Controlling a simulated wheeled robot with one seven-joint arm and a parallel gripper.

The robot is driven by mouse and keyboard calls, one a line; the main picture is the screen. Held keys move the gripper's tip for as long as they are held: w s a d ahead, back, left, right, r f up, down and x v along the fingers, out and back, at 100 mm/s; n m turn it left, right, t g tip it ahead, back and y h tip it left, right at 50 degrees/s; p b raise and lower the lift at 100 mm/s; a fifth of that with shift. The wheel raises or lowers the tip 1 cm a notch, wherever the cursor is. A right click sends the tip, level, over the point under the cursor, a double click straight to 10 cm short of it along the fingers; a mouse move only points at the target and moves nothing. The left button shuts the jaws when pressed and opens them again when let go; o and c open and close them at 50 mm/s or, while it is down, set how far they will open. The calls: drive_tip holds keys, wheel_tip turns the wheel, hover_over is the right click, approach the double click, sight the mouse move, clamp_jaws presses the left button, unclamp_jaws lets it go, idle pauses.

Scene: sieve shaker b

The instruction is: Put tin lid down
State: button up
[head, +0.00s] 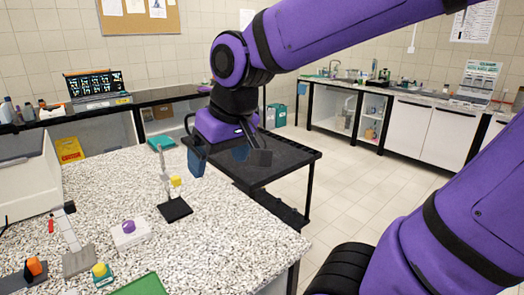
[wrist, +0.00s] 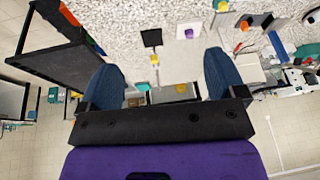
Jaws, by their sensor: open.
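My gripper (head: 217,161) hangs above the black cart, beside the right edge of the speckled bench. In the wrist view my gripper (wrist: 163,75) has its two blue fingers wide apart, with nothing held between them. I cannot make out a tin lid in either view.
The speckled bench (head: 240,232) carries a black-based stand (head: 175,209), a white block with a purple knob (head: 130,233), a teal block with a yellow knob (head: 102,275) and a green tray (head: 140,286). The black cart (head: 290,157) stands behind. Bench space right of the stand is clear.

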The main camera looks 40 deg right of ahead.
drive_tip(key=s+d+r+t+h, duration=0.1)
drive_tip(key=s+d+r, duration=0.1)
drive_tip(key=s, duration=0.5)
drive_tip(key=shift+s+d+r+m, duration=0.15)
drive_tip(key=shift+d+m, duration=0.15)
drive_tip(key=shift+d, duration=0.6)
